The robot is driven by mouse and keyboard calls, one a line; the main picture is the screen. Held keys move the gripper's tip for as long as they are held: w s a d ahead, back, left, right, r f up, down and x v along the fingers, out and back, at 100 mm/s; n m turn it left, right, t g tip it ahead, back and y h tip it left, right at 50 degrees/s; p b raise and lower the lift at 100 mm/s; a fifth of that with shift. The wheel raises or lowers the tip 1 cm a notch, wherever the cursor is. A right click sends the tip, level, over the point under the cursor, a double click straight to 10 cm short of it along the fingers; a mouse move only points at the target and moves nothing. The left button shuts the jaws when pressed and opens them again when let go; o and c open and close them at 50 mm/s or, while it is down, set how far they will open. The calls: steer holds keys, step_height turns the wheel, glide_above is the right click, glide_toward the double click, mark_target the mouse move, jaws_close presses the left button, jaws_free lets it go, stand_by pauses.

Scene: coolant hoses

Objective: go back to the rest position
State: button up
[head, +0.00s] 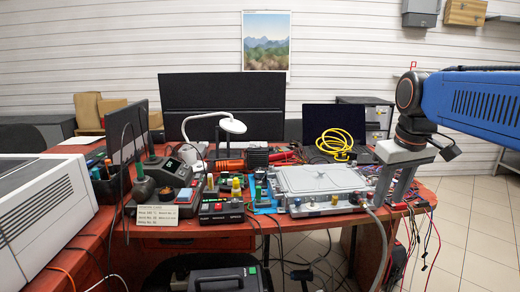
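My gripper (388,202) hangs from my blue arm at the right side of the head view, fingers pointing down. Its two grey fingers stand apart with a gap between them, and I see nothing held. The fingertips are over the right end of the table, near the right edge of a grey metal box with a flat lid (320,180). Several coloured fittings line the front of this box. A grey hose (382,240) runs from near its front right corner down past the table edge. The fingertips partly overlap the clutter behind them, so their height above the table is unclear.
The red table (205,243) is crowded with soldering gear, a white lamp (232,126), a yellow cable coil (335,143) and a laptop (333,118). Loose wires hang off the right edge (428,220). A large grey machine (40,215) stands at left. Tiled floor at right is open.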

steer(key=s+a+f+m+t, duration=0.2)
steer(key=s+f, duration=1.4)
steer(key=shift+s+a+f, duration=0.15)
steer(key=shift+s+a, duration=0.1)
